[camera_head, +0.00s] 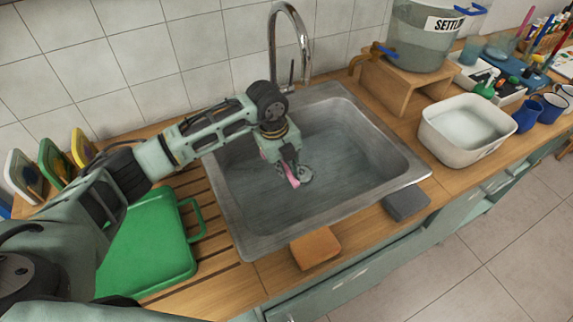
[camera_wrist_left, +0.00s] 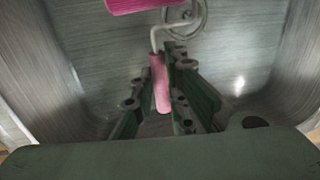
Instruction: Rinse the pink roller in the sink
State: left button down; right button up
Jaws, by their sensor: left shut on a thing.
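The pink roller (camera_head: 292,176) is inside the sink (camera_head: 345,197), low in the basin near the drain. In the left wrist view its pink handle (camera_wrist_left: 159,84) lies between my left gripper's fingers, and its thick pink sleeve (camera_wrist_left: 142,4) shows at the top edge, joined by a bent metal wire. My left gripper (camera_head: 287,166) is shut on the handle and points down into the basin. It also shows in the left wrist view (camera_wrist_left: 165,101). Whether the roller touches the basin floor I cannot tell. A curved chrome tap (camera_head: 290,30) rises behind the sink. My right gripper is not in view.
A green board (camera_head: 150,245) lies left of the sink. An orange sponge (camera_head: 315,248) and a grey block (camera_head: 406,203) lie along its front edge. A white tub (camera_head: 466,127) and a wooden stand (camera_head: 398,90) with a labelled water container (camera_head: 421,42) are at the right.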

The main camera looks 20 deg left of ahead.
aim_at(289, 169)
pick_arm(q)
jog(key=shift+f+b, duration=3)
jog(key=shift+f, duration=1.55)
jog(key=shift+r, duration=0.1)
jog(key=shift+r+p, duration=2.2)
jog(key=shift+r, duration=0.65)
jog(key=shift+r+p, duration=2.35)
jog(key=shift+r, duration=1)
jog(key=shift+r+p, duration=1.2)
jog(key=shift+r, duration=0.7)
